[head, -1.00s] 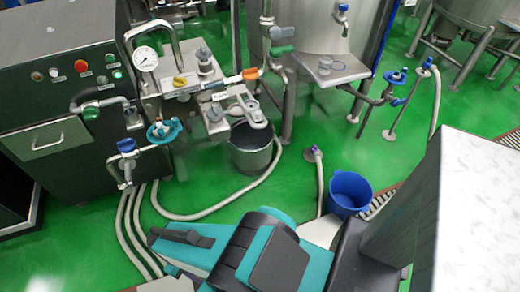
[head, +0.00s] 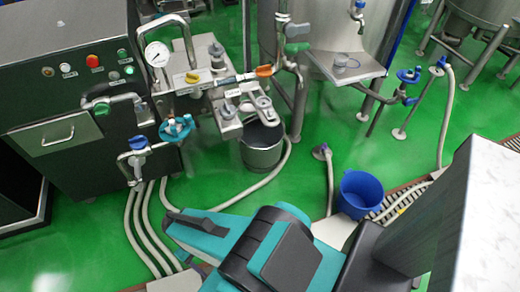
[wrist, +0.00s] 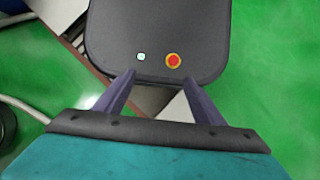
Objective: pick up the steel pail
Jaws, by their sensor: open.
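The steel pail (head: 262,152) stands upright on the green floor in the head view, at the middle, beneath the steel valve fittings. The fittings hide part of its rim, and its inside looks dark. My gripper (wrist: 158,76) is open and empty in the wrist view, its two dark fingers apart. It is well away from the pail, which I cannot make out for certain in the wrist view; a dark curved thing is cut off at the left edge there. In the head view my teal arm lies in front of and below the pail, and the fingers cannot be made out.
A blue bucket (head: 360,193) stands right of the pail, by a floor drain. A grey hose (head: 258,188) curves around the pail's front. A dark control cabinet (head: 65,100) stands at left, a steel tank (head: 325,35) behind.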

